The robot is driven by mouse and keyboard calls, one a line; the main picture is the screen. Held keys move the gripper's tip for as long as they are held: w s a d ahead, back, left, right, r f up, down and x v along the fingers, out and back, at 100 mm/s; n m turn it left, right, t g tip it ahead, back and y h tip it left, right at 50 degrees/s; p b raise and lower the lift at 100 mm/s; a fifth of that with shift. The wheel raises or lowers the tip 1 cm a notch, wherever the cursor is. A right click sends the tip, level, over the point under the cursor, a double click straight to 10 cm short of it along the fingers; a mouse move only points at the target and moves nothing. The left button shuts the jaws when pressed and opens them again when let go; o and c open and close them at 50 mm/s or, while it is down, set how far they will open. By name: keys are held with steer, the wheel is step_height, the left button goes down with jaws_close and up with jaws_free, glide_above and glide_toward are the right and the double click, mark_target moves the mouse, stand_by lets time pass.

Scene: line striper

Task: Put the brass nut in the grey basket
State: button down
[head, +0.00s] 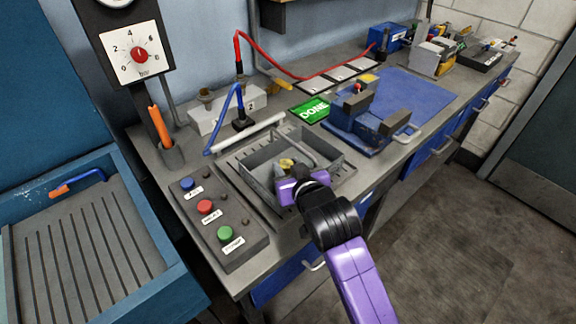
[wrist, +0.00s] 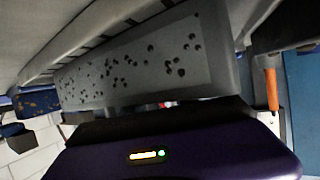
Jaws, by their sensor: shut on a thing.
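The grey basket (head: 257,181) is an open metal tray on the workbench, left of the blue vise. Its perforated wall fills the upper part of the wrist view (wrist: 150,65). My gripper (head: 290,174) reaches over the basket's near side, with its purple body at the rim and its tip within the basket's outline. The small brass nut (head: 286,163) shows at the tip, and my gripper is shut on it. The fingers are mostly hidden, and I cannot tell how far the nut is above the basket floor.
A button panel (head: 225,238) with blue, red and green buttons lies left of the basket. A blue vise (head: 362,120) stands to the right, and a green DONE plate (head: 314,110) lies behind.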

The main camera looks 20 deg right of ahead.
steer(key=shift+f, duration=0.25)
steer(key=c, duration=1.3)
jaws_free()
steer(key=shift+c, duration=0.2)
steer(key=shift+o, duration=0.5)
steer(key=shift+s+f, duration=0.1)
steer(key=shift+f, duration=0.1)
steer(key=shift+r, duration=0.25)
steer(key=shift+r+p, duration=0.35)
steer(key=shift+r, duration=0.2)
steer(key=v, duration=1.1)
steer(key=shift+s+r+b, duration=0.2)
steer(key=shift+s+b, duration=0.2)
